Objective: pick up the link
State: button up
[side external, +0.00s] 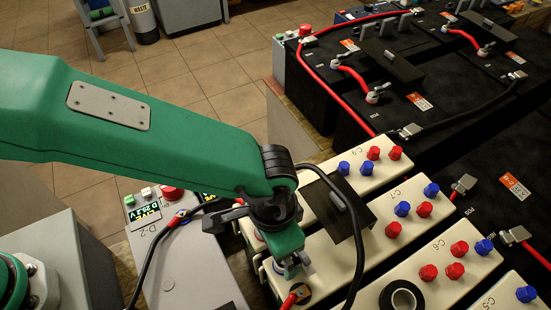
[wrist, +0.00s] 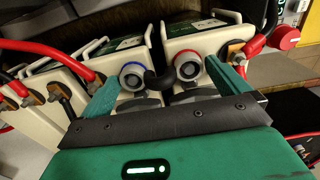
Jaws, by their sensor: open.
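The link (wrist: 160,80) appears to be the short black curved piece in the wrist view. It spans between a blue-ringed terminal (wrist: 132,76) and a red-ringed terminal (wrist: 188,66) on two neighbouring cream cells. My gripper (wrist: 160,84) is open, with one green finger left of the terminals and one right of them. The link lies between the fingers in the picture; I cannot tell how far it is from them. In the side external view my gripper (side external: 291,264) is low at the near ends of the cream cells, and the link cannot be made out there.
Cream cells (side external: 375,178) with red and blue caps stand in a row. A black plate (side external: 340,208), a black cable and a tape roll (side external: 403,299) are on or over them. A grey control box (side external: 180,262) stands left. Black batteries (side external: 400,75) with red cables fill the back right.

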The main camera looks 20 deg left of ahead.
jog(key=c, duration=0.7)
jog(key=shift+c, duration=0.2)
jog(key=shift+r, duration=0.2)
notch_tip(320, 180, up, 10)
jog(key=shift+f, duration=0.15)
dwell(0.4)
